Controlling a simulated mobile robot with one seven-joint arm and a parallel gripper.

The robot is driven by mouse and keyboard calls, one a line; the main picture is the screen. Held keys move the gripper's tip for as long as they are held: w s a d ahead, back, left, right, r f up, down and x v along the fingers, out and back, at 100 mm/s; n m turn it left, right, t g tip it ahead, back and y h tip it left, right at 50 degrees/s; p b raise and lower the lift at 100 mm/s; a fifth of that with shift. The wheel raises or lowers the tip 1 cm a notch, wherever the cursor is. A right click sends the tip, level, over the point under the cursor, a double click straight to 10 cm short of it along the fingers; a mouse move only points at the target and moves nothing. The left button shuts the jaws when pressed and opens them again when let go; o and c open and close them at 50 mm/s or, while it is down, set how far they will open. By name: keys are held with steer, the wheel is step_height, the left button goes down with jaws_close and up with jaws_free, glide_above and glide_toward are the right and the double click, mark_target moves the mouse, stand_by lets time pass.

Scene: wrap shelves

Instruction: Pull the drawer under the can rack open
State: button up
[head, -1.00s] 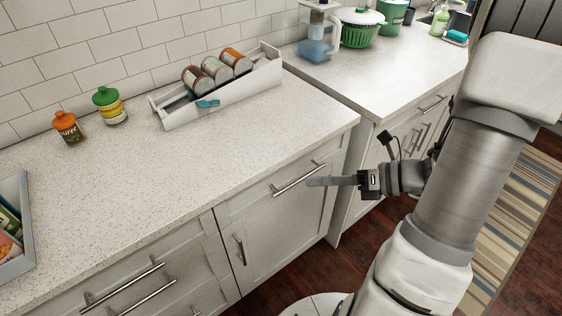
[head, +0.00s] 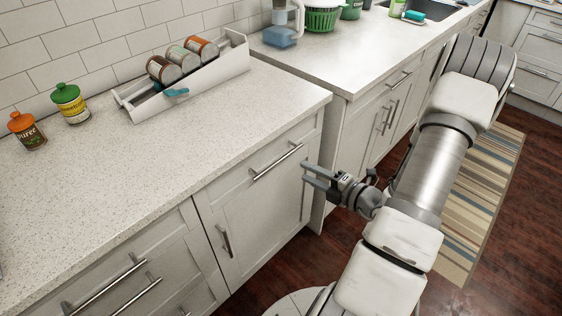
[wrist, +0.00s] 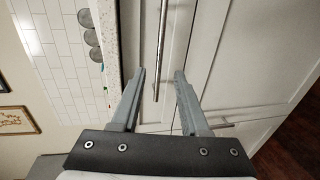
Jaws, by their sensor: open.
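The white can rack (head: 196,84) stands on the counter with several cans lying in it. Below it, under the counter edge, is a white drawer front (head: 260,172) with a long metal bar handle (head: 276,162); the drawer is shut. My gripper (head: 305,171) is open and empty, just right of the handle's right end and apart from it. In the wrist view my open gripper (wrist: 161,72) points at the drawer, and the handle (wrist: 162,50) runs between and beyond the fingertips. The can rack's cans show small at upper left there (wrist: 91,38).
A cabinet door (head: 250,225) with its own handle (head: 224,241) is below the drawer. More drawers with bar handles (head: 105,285) are at lower left. Two lidded jars (head: 70,104) stand on the counter. A striped rug (head: 480,200) lies on the floor at right.

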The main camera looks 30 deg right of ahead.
mark_target(282, 160)
steer(key=b+x, duration=0.1)
steer(key=x, duration=1)
jaws_close()
stand_by(1.1)
